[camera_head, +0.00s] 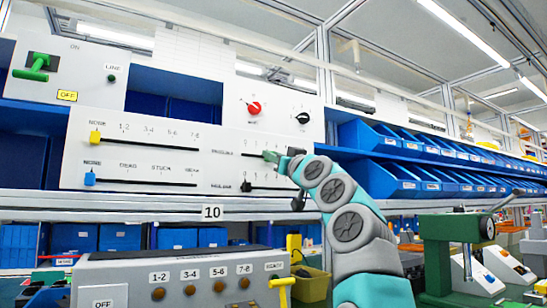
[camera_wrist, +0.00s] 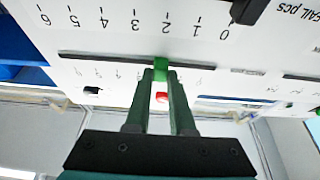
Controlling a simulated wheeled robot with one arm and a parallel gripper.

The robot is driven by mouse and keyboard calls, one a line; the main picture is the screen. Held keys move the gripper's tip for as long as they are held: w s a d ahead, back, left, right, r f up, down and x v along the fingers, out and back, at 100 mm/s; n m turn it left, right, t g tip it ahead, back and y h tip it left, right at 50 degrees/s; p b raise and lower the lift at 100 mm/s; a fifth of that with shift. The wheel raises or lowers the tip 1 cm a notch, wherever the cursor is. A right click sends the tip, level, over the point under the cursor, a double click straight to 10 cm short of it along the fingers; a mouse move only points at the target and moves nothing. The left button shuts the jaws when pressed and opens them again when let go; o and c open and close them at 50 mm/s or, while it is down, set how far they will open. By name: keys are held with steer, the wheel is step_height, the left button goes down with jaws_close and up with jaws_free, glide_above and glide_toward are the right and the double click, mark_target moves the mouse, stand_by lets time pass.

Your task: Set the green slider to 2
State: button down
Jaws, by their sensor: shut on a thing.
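The green slider (camera_head: 270,156) sits in the upper right slot of the white panel, a little right of the slot's left end. It also shows in the upside-down wrist view (camera_wrist: 161,70), between the fingertips of my gripper (camera_wrist: 160,78). My gripper is shut on it, with a finger on either side. In the head view my gripper (camera_head: 284,160) reaches the panel from the right and hides part of the slot. My fingers cover some of the slider's scale marks, and the rest are blurred, so I cannot read its number.
A black slider (camera_head: 246,187) sits in the slot below, and shows at 0 in the wrist view (camera_wrist: 247,10). A yellow slider (camera_head: 95,137) and a blue slider (camera_head: 90,178) are at left. Red (camera_head: 254,108) and black (camera_head: 303,118) knobs are above.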

steer(key=c, duration=0.8)
jaws_free()
steer(key=shift+o, duration=0.2)
steer(key=shift+s+f, duration=0.1)
steer(key=b+v, duration=0.7)
steer(key=shift+s+d, duration=0.2)
steer(key=shift+s, duration=0.1)
